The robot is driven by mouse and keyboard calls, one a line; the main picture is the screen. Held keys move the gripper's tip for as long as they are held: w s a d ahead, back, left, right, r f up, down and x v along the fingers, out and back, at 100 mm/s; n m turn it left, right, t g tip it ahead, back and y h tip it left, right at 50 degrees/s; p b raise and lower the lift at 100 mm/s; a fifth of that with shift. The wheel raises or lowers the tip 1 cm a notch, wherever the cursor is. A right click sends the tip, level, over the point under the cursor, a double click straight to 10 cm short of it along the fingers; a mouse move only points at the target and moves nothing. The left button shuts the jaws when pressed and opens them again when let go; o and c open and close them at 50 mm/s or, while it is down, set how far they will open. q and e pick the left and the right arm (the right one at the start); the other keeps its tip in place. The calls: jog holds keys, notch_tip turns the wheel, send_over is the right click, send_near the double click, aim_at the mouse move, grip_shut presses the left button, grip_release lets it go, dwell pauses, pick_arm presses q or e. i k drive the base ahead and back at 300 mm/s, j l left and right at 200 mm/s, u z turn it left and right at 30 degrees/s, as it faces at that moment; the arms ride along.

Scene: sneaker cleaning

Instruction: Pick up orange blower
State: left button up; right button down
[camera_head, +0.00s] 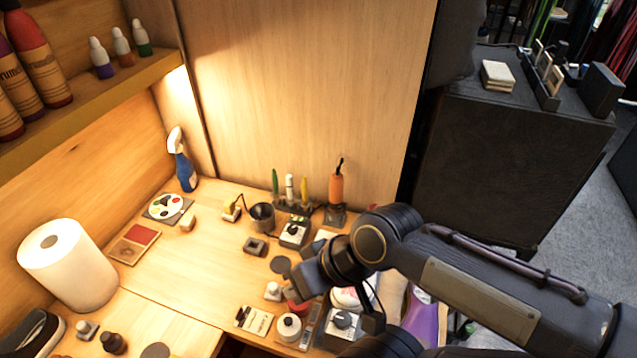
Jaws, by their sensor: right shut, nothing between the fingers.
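An orange blower (336,189) with a dark curved tip stands upright in a small dark holder (335,215) near the back right corner of the wooden workbench. My right arm comes in from the right, and its gripper (293,284) hangs over the bench, in front of the blower and apart from it. The right gripper is shut and empty. The arm's wrist hides part of the bench surface in front of the holder. My left gripper is not in view.
Pens in a rack (290,192), a dark cup (262,217) and a small device (294,231) stand left of the blower. A blue spray bottle (185,170) and a paper roll (66,264) stand farther left. Small items crowd the front.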

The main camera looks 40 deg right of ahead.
aim_at(336, 181)
jog(key=z, duration=0.4)
jog(key=k+z, duration=0.1)
jog(key=z, duration=0.3)
jog(key=k+z, duration=0.1)
jog(key=z, duration=0.65)
jog(key=l+u, duration=0.1)
jog(key=u, duration=1.3)
jog(key=k+l+u, duration=0.15)
jog(key=l+u, duration=0.35)
jog(key=k+l+u, duration=0.2)
jog(key=l+u, duration=0.15)
jog(key=u, duration=0.15)
jog(key=k+l+u, duration=0.25)
jog(key=u, duration=0.2)
jog(key=k+l+u, duration=0.1)
jog(key=k+l, duration=0.25)
jog(key=k, duration=0.15)
jog(key=k+l+u, duration=0.15)
jog(key=k+l, duration=0.15)
jog(key=k, duration=0.2)
jog(key=l, duration=0.65)
jog(key=i, duration=0.05)
